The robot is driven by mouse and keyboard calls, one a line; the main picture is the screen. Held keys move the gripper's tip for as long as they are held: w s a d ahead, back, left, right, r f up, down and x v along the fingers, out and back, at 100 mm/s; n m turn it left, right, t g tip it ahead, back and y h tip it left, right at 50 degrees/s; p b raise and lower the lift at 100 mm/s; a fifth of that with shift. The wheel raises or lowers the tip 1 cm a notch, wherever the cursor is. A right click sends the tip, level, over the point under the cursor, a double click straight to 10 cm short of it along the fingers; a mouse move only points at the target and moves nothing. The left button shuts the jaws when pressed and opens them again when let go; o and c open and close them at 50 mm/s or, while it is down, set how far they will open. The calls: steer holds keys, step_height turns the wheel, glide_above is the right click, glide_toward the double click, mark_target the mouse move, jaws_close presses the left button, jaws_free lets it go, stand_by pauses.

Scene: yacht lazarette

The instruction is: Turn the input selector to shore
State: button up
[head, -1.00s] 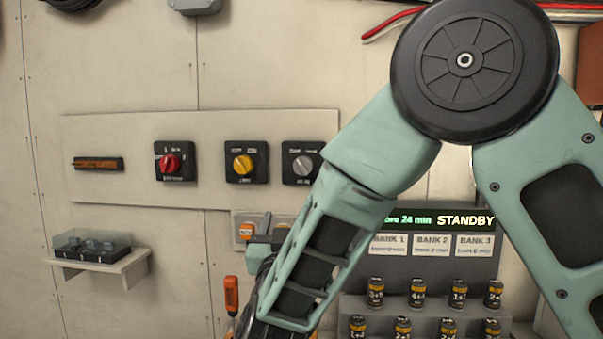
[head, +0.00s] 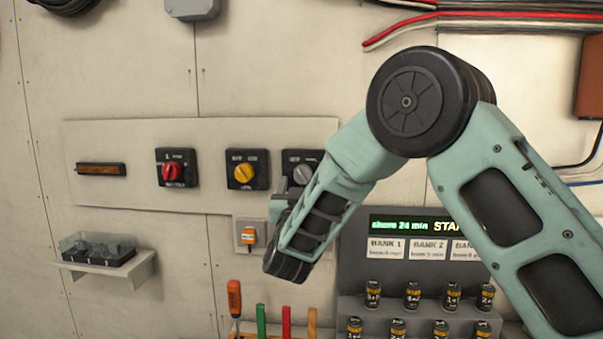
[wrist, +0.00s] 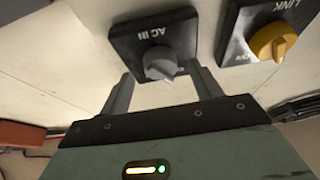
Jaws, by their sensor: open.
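The grey knob of the AC IN selector (head: 303,174) sits on a black plate at the right end of the wall panel, partly behind my arm. In the wrist view the AC IN label appears upside down, and the grey knob (wrist: 160,63) points toward my gripper. My gripper (wrist: 165,82) is open, with one finger on each side of the knob's lower end; I cannot tell whether they touch it. In the head view the fingers are mostly hidden by my wrist.
A yellow LINK knob (wrist: 272,43) is beside the grey one, and a red knob (head: 171,173) is further left. An orange switch (head: 248,236) is below. A display (head: 415,225) reads STA..., partly covered by my arm. Screwdriver-like handles (head: 234,299) stand below.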

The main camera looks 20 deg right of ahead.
steer(key=shift+x, duration=1.05)
steer(key=c, duration=1)
